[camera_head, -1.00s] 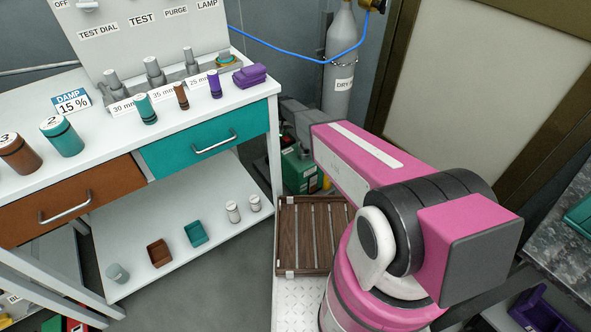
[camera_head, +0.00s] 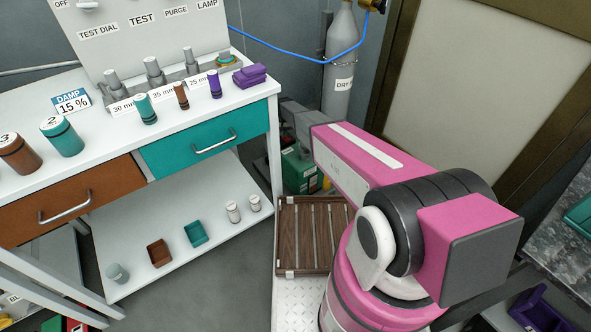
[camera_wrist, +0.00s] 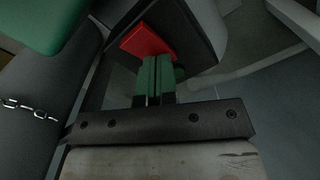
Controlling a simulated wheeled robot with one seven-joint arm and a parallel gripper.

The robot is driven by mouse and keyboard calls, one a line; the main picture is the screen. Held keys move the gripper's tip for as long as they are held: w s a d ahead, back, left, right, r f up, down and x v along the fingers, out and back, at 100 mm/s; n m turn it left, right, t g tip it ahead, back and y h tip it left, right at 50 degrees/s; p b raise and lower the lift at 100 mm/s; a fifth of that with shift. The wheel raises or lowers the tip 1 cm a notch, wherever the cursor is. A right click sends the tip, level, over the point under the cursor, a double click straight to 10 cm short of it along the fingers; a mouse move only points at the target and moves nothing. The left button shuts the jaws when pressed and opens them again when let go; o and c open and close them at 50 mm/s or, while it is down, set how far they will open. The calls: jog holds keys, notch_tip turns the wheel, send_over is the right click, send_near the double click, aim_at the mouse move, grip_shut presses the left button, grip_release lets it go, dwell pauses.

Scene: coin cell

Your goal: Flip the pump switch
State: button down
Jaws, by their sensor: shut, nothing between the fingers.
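The red pump switch (camera_wrist: 148,41) shows in the wrist view, set on a dark housing (camera_wrist: 192,35). My gripper (camera_wrist: 158,62) is shut and empty, with its fingertips at the lower edge of the red switch in the picture. I cannot tell whether they touch it. A green body (camera_wrist: 45,22), likely part of the pump, fills the top left of the wrist view. In the head view the green pump (camera_head: 300,168) stands on the floor behind my pink arm, partly hidden. My gripper and the switch are hidden there.
A grey gas cylinder (camera_head: 341,60) stands behind the pump. The workbench with a teal drawer (camera_head: 190,152) is left of it. A brown slatted rack (camera_head: 312,235) lies in front.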

jog(key=shift+r, duration=3.45)
